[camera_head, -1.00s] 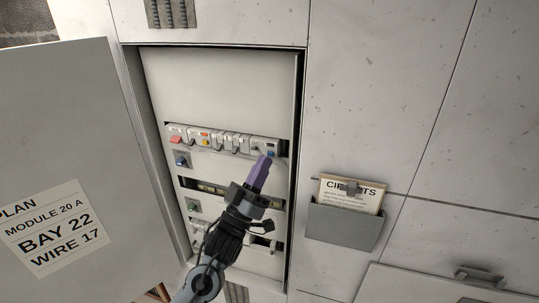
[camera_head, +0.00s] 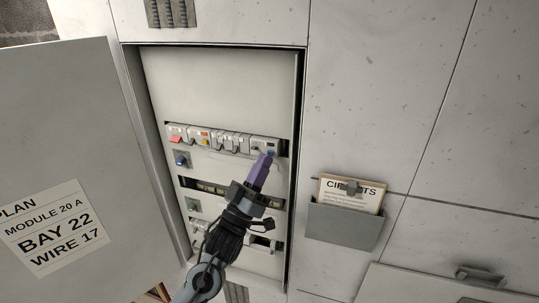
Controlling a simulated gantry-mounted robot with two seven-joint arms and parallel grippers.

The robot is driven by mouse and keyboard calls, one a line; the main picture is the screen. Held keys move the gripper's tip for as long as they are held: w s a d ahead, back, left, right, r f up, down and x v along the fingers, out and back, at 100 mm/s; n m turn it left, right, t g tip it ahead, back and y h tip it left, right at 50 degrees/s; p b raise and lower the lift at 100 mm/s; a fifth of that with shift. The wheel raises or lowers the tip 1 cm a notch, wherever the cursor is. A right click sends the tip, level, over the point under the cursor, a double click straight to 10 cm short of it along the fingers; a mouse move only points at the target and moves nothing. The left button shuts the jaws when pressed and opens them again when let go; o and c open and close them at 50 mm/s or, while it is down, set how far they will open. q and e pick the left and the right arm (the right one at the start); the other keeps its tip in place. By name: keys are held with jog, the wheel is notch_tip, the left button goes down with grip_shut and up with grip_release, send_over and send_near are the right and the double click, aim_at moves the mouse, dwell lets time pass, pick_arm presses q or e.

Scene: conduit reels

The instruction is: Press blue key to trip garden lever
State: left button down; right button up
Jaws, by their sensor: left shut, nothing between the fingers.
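A small blue key (camera_head: 271,153) shows on the rightmost module of the upper row in the open cabinet. My left gripper (camera_head: 265,157) has purple fingers, shut and empty. Its tips are right beside the blue key and overlap its lower left in the view; I cannot tell whether they touch it. Several breaker levers (camera_head: 228,141) sit in the same row to the left. Their labels are too small to read, so I cannot tell which is the garden lever. My right gripper is not in view.
The open cabinet door (camera_head: 65,120) stands at the left. A grey holder (camera_head: 342,226) with cards is on the wall at the right. The panel above the row is clear.

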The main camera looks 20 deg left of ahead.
pick_arm(q)
jog(key=shift+w, duration=0.3)
dwell(0.4)
jog(key=shift+w, duration=0.5)
dwell(0.3)
jog(key=shift+s, duration=1)
jog(key=s+p, duration=0.1)
jog(key=s, duration=0.5)
dwell(0.3)
